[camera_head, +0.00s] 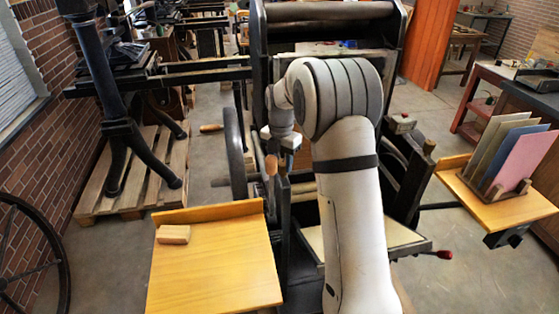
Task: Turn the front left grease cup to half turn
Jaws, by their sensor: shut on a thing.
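The hand press stands in the middle of the camera_head view, with my pale arm across its front. My gripper (284,147) points down at the top of the press's front left post (284,195). It is shut on the front left grease cup (287,160), a small brownish cap of which only a little shows beneath the jaws. The cup's turn angle cannot be read. A similar brass-coloured cup (429,147) tops the front right post.
A wooden side table (215,270) with a wooden block (174,234) stands front left. A wooden handle (270,166) hangs close left of my gripper, near a large wheel (235,155). A right shelf (490,202) holds coloured boards (522,160). A red-knobbed lever (444,255) sticks out right.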

